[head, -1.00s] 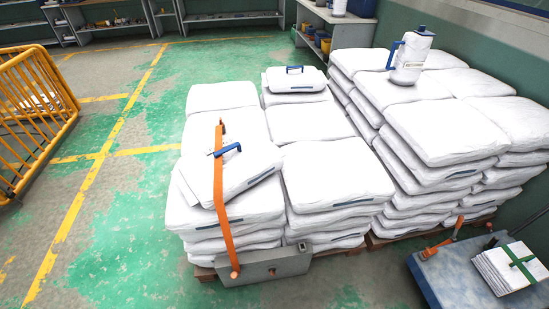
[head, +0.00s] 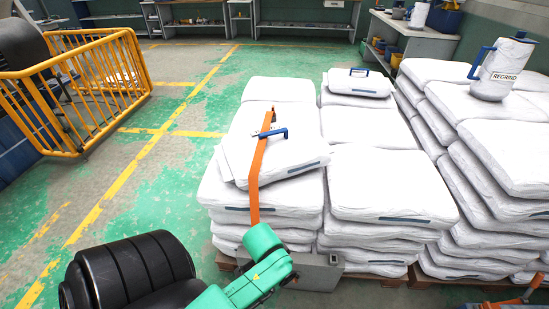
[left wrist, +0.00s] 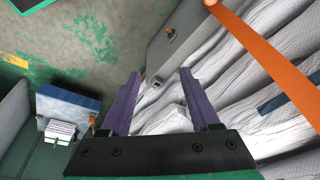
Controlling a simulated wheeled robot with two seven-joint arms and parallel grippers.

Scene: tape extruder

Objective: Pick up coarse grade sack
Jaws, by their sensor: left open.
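No sack shows a readable grade label. One small white sack with a blue handle (head: 275,155) lies tilted on the front left stack, under an orange strap (head: 259,165). Another small white sack with a blue handle (head: 360,82) lies flat on the back of the middle stack. My left arm's green wrist is low in the head view, in front of the left stack; its fingertips are hidden there. In the left wrist view my left gripper (left wrist: 161,97) is open and empty, its purple fingers over the stack's side near the strap. My right gripper is out of view.
A grey box (head: 312,272) stands against the pallet front. Tall sack stacks (head: 485,170) fill the right; a jug marked REGRIND (head: 502,65) stands on them. A yellow barrier (head: 75,90) stands at left. The green floor between barrier and stacks is clear.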

